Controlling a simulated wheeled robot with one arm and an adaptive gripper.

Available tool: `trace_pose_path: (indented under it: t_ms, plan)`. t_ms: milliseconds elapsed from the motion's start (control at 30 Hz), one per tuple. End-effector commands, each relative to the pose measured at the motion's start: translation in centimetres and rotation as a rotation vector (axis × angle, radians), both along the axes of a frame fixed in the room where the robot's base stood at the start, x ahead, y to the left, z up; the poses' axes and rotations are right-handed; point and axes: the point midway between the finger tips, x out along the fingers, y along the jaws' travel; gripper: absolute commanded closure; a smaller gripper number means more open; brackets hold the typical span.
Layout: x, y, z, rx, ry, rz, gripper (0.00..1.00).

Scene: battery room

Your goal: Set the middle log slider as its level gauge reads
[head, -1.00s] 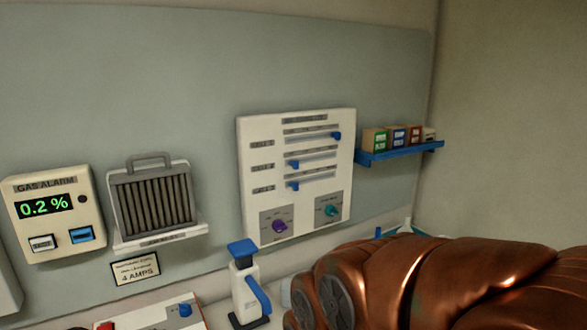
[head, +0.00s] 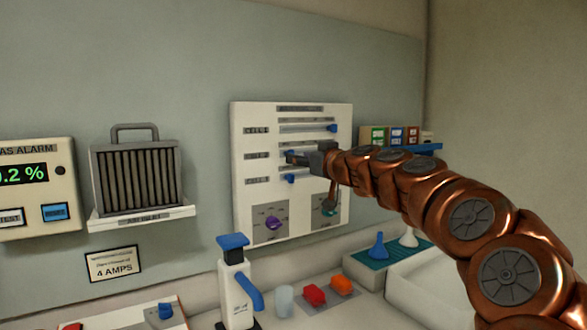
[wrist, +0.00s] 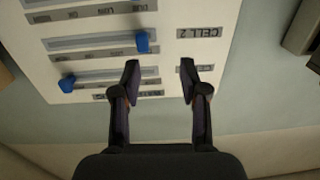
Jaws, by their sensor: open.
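The white log panel (head: 240,200) on the wall has three horizontal sliders with blue knobs. The middle slider's knob (head: 289,153) is toward the left of its track, partly hidden by my gripper (head: 291,160) in the head view. In the wrist view, which looks upside down, this knob (wrist: 143,42) lies beside the CELL 2 label (wrist: 200,33), just beyond the left fingertip. My gripper (wrist: 160,75) is open, with nothing between its fingers. The top slider's knob (head: 332,128) is at the right; the bottom knob (head: 290,179) is at the left. I make out no level gauge.
Purple (head: 273,223) and teal (head: 329,210) dials sit low on the panel. A blue shelf (head: 424,150) with small boxes is behind my arm. Below stand a blue-topped white device (head: 237,290), a clear cup (head: 284,301) and red (head: 314,295) and orange (head: 341,284) items.

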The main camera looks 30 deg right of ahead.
Motion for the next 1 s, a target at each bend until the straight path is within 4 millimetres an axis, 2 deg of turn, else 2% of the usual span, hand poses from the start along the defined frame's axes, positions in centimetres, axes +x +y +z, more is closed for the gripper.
trace_pose_path:
  t_ms: [33,167,367,700,1000]
  plan:
    - [0.2,-1.2,-0.2,0.000,-0.014,-0.022,0.56]
    - [0.5,-2.4,0.3,-0.005,-0.028,-0.046,0.56]
    - [2.1,-2.2,0.5,-0.005,-0.029,-0.044,0.56]
    - [6.1,-1.8,0.5,-0.006,-0.028,-0.043,0.56]
    - [7.8,-1.6,0.3,-0.005,-0.026,-0.042,0.56]
